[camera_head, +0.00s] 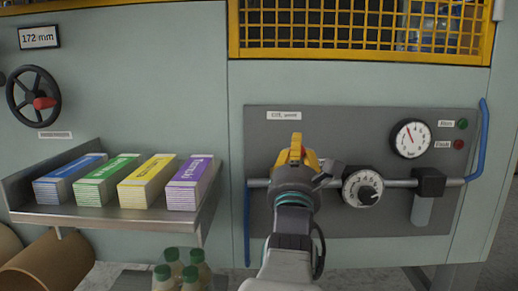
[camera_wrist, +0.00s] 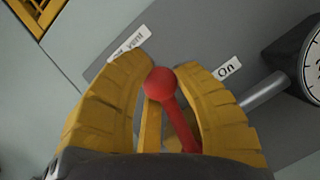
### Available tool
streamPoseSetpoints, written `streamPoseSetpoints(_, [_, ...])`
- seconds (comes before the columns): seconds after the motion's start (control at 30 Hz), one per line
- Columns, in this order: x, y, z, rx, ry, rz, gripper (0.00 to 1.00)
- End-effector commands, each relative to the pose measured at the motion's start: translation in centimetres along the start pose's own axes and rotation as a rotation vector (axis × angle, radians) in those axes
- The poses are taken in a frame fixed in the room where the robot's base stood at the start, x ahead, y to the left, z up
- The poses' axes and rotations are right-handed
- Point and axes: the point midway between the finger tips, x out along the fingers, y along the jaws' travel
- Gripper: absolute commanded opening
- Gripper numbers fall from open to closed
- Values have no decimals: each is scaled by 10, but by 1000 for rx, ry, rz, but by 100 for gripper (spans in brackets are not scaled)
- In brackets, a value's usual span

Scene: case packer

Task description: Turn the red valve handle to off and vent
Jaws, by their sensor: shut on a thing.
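The red valve handle (camera_wrist: 176,118) has a round red ball at its end and shows between the two yellow fingers of my gripper (camera_wrist: 164,84) in the wrist view. The gripper is shut on it. The ball is just below the vent label (camera_wrist: 128,44), and the On label (camera_wrist: 227,69) is to the right. The handle's base is hidden by the fingers. In the head view my gripper (camera_head: 298,152) is at the left part of the grey panel (camera_head: 350,125), and my arm hides most of the handle and valve.
Right of the gripper are a black-and-white dial (camera_head: 362,187) on a pipe, a pressure gauge (camera_head: 411,138) and a black block (camera_head: 429,182). A blue tube (camera_head: 480,140) runs down the right edge. A shelf (camera_head: 120,215) with several cartons is at left, with bottles (camera_head: 182,270) below.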

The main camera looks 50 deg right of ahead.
Motion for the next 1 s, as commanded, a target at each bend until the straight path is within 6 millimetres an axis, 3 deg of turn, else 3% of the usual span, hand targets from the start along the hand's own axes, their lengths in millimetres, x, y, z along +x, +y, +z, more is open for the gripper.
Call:
streamPoseSetpoints(0.33, [0,1,2,-2,-5,3,0])
streamPoseSetpoints(0.37, [0,1,2,-2,-5,3,28])
streamPoseSetpoints(0.67, [0,1,1,-2,-2,1,55])
streamPoseSetpoints(1.0, [1,2,4,-2,-2,1,55])
